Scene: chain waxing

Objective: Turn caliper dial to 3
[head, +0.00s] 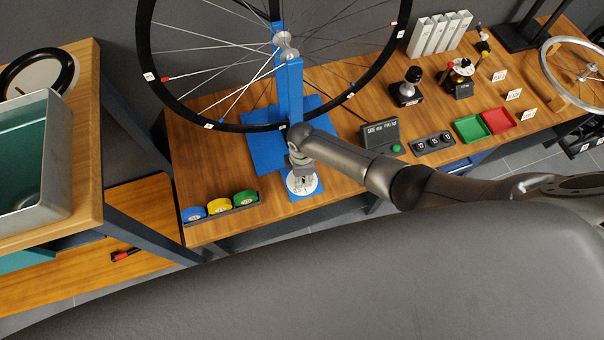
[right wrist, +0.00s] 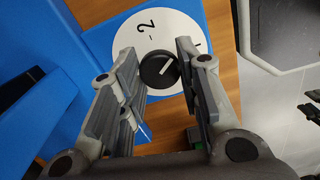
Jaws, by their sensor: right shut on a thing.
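The caliper dial is a white disc (head: 315,187) on a blue base plate, below the blue wheel stand in the head view. In the right wrist view its white face (right wrist: 183,32) shows a "2" and tick marks; the other numbers are hidden or out of frame. A round black knob (right wrist: 154,77) with a white pointer line sits at its middle. The line slants toward the upper right of that view. My right gripper (head: 302,183) points down over the dial and is shut on the knob, one finger on each side. My left gripper is not in view.
A spoked wheel (head: 143,50) on the blue stand (head: 290,90) rises just behind the dial. Blue, yellow and green rolls sit in a dark tray (head: 221,211) to the left. A grey box with a green button (head: 380,132) stands to the right. The table's front edge is close.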

